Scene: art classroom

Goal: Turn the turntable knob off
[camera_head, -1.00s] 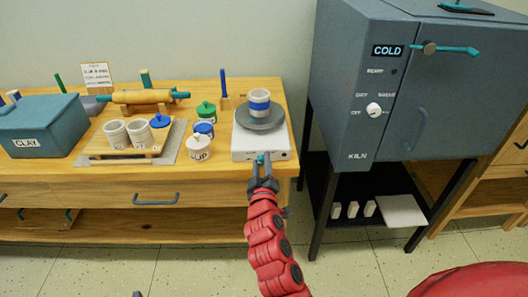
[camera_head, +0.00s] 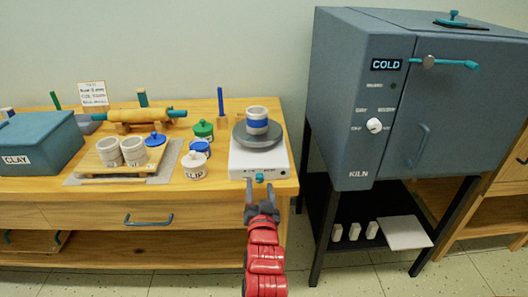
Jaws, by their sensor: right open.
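The turntable is a white base (camera_head: 240,162) with a round grey plate (camera_head: 244,138) on top, at the right end of the wooden table. A white cup with a blue band (camera_head: 257,121) stands on the plate. The teal knob (camera_head: 260,178) is on the base's front face. My right gripper (camera_head: 262,188) is open, just below and in front of the knob, and looks apart from it. I cannot tell the knob's exact setting. My left gripper is not in view.
Lidded jars (camera_head: 194,165) stand left of the turntable. Further left are a board with two cups (camera_head: 133,151), a rolling pin (camera_head: 140,115) and a clay box (camera_head: 38,142). A grey kiln (camera_head: 345,100) on a black stand is to the right, across a gap.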

